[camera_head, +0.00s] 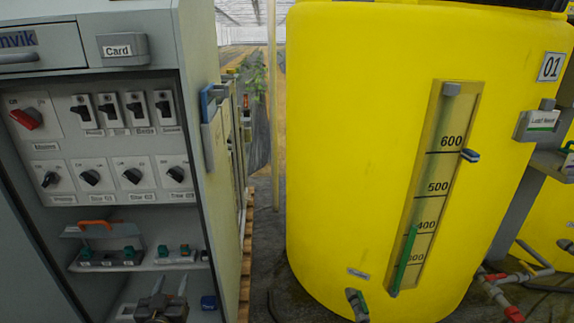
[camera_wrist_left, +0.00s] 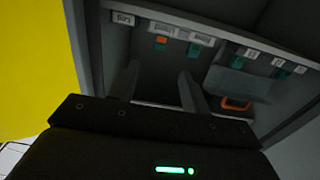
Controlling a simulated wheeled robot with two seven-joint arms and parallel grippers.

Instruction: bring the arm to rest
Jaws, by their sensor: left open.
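My left gripper (camera_head: 170,284) shows at the bottom left of the head view, in front of the lower part of the grey control cabinet (camera_head: 205,60). Its two fingers point up and stand apart with nothing between them. In the left wrist view my left gripper (camera_wrist_left: 159,85) is also open and empty, facing the cabinet's shelf with the green and orange switches. I cannot tell the exact gap to the shelf. My right gripper is in neither view.
The shelf holds switch blocks (camera_head: 110,258) with an orange-handled clear cover (camera_head: 98,226). Rotary knobs (camera_head: 90,177) and a red main switch (camera_head: 28,118) sit above. A large yellow tank (camera_head: 350,130) stands right, past a narrow gap.

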